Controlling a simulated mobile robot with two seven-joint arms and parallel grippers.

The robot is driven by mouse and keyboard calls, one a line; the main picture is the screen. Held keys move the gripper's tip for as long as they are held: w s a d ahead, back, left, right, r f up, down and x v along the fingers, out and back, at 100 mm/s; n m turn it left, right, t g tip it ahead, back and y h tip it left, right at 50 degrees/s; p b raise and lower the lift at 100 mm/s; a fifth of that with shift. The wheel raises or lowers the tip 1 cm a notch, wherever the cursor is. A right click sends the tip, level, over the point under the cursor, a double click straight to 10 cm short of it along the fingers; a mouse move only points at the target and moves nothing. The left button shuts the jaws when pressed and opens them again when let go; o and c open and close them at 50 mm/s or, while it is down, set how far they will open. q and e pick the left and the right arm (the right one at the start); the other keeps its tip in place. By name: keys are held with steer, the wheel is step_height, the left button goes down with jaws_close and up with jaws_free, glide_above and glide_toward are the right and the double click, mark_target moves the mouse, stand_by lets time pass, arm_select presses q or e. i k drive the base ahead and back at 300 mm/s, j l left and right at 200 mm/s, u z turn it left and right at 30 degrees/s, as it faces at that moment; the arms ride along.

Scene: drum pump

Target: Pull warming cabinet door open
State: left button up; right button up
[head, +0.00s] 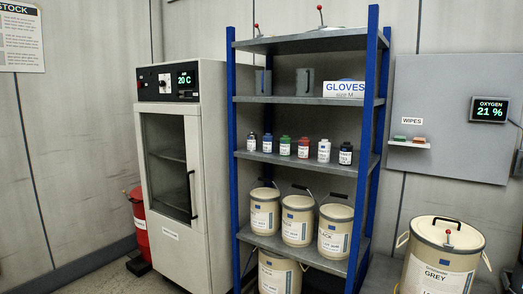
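The warming cabinet (215,160) stands left of the shelf rack as a tall off-white box. Its control panel on top has a display (187,78) reading 20 C and a round knob. The cabinet door (168,222) faces front-left and looks shut, with a dark glass window (168,150) showing a shelf inside. A dark vertical door handle (191,195) is on the door's right side. Neither of my grippers shows in the head view, and nothing touches the handle.
A blue-post shelf rack (231,150) stands close to the cabinet's right, holding small bottles, beige buckets and a gloves box (344,88). A red container (140,225) is left of the cabinet. A lidded beige drum (440,262) stands at front right. Dark parts at the right edge are unclear.

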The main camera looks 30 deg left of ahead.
mark_target(179, 251)
steer(key=j+u, duration=0.1)
steer(key=j, duration=0.4)
steer(key=i+j+u, duration=0.1)
steer(key=j, duration=0.35)
steer(key=j+u, duration=0.1)
steer(key=j, duration=0.35)
steer(key=i+j+u, duration=0.1)
steer(key=j, duration=0.35)
steer(key=i, duration=0.05)
